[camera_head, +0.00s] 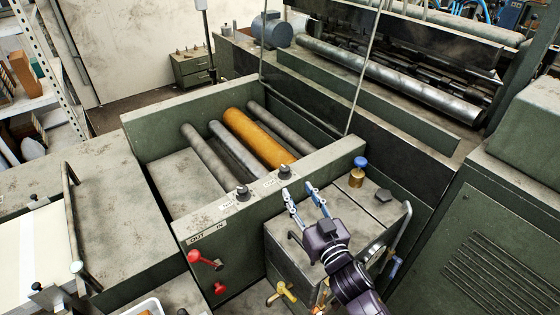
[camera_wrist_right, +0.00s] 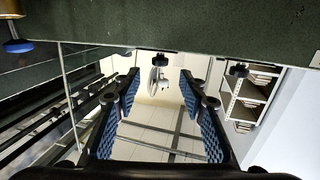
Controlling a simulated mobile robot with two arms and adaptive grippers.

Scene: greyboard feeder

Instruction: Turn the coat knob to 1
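Two small dark knobs sit on top of the green feeder wall in the head view: a left knob (camera_head: 243,192) and a right knob (camera_head: 285,172). Each has a small pale label beside it, too small to read surely, so I cannot tell which is coat or where either points. My right gripper (camera_head: 298,188) is open and empty, its blue-padded fingers just in front of the right knob, apart from it. In the right wrist view, the right knob (camera_wrist_right: 158,58) shows beyond the gap between the fingers (camera_wrist_right: 160,85); the left knob (camera_wrist_right: 238,68) is off to the right. My left gripper is not in view.
An orange roller (camera_head: 258,138) lies among grey rollers behind the wall. Red-handled levers (camera_head: 205,259) stick out of the wall's front. A brass fitting with a blue cap (camera_head: 359,170) stands on the box right of my gripper.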

